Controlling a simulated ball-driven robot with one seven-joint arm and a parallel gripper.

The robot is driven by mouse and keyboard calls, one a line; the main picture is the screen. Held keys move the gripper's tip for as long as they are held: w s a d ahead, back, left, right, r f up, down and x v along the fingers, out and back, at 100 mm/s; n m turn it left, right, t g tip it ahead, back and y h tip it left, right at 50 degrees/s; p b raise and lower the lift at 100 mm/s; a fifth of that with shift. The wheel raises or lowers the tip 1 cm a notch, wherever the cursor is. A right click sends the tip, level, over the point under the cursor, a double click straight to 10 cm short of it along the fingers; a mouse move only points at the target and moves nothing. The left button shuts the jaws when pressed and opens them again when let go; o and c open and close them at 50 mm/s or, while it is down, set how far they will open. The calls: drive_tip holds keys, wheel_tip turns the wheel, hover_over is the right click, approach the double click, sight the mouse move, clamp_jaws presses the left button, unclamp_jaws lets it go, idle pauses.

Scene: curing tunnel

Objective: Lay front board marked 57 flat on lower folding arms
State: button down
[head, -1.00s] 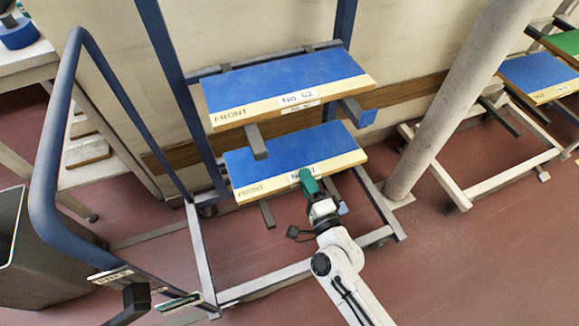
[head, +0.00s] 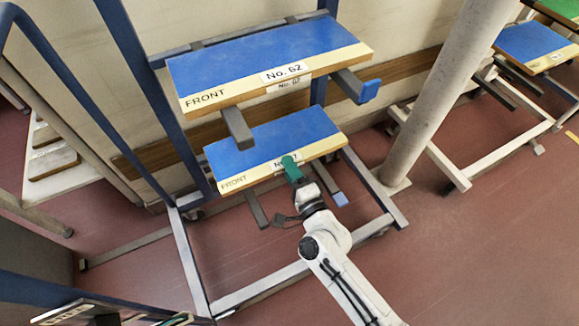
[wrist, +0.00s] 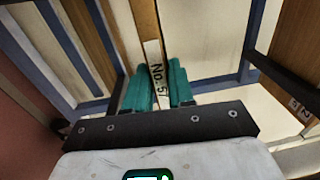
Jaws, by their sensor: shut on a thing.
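The front board marked 57 (head: 265,145) has a blue top and a cream front strip reading FRONT. It lies about level over the lower folding arms, whose ends show below its front edge, a grey left one (head: 257,211) and a blue-tipped right one (head: 337,195). I cannot tell whether it touches them. My gripper (head: 291,166) has green fingers and is shut on the board's front edge, right of middle, partly covering the number. In the wrist view the label No. 57 (wrist: 156,72) shows between the fingers.
A second blue board, No. 62 (head: 270,62), rests on the upper arms directly above. The blue and grey rack frame (head: 190,255) surrounds the spot. A pale round pillar (head: 440,90) stands close at right, with another rack (head: 535,45) beyond. Open floor (head: 470,250) lies front right.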

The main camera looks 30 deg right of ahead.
wheel_tip(320, 180, down, 8)
drive_tip(key=b, duration=0.7)
drive_tip(key=shift+f+b, duration=0.45)
drive_tip(key=shift+b, duration=0.2)
idle(0.4)
drive_tip(key=c, duration=0.9)
unclamp_jaws()
drive_tip(key=shift+f, duration=0.15)
drive_tip(key=s, duration=0.7)
drive_tip(key=s+p, duration=0.1)
drive_tip(key=s, duration=0.2)
drive_tip(key=shift+s+f, duration=0.35)
drive_tip(key=shift+s, duration=0.05)
